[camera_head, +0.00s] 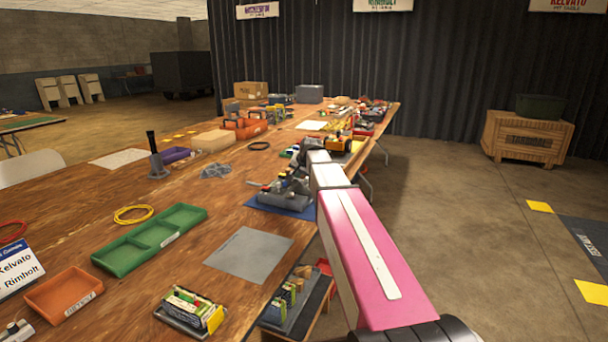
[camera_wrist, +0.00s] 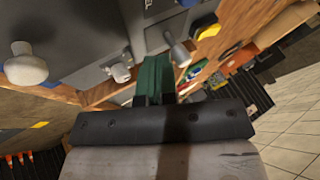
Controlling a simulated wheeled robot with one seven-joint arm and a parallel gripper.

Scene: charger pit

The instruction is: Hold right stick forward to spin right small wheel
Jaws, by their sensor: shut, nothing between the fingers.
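A grey control box (camera_head: 285,199) sits on a blue mat (camera_head: 252,204) near the table's right edge, partly hidden by my arm. In the wrist view its grey panel (camera_wrist: 80,62) carries a large pale knob-topped stick (camera_wrist: 27,66) at left and a grey stick (camera_wrist: 177,50) right of the fingers. A small pale knob (camera_wrist: 119,73) lies between them. My gripper (camera_wrist: 154,66) is shut and empty, its green fingers over the panel between the small knob and the grey stick. I cannot tell whether they touch the stick. No small wheel can be made out clearly.
A yellow and orange machine (camera_head: 338,143) stands farther along the table, behind my arm. A green tray (camera_head: 150,238), an orange bin (camera_head: 63,293) and a battery pack (camera_head: 193,312) lie nearer. A grey mat (camera_head: 249,255) leaves flat room in front of the control box.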

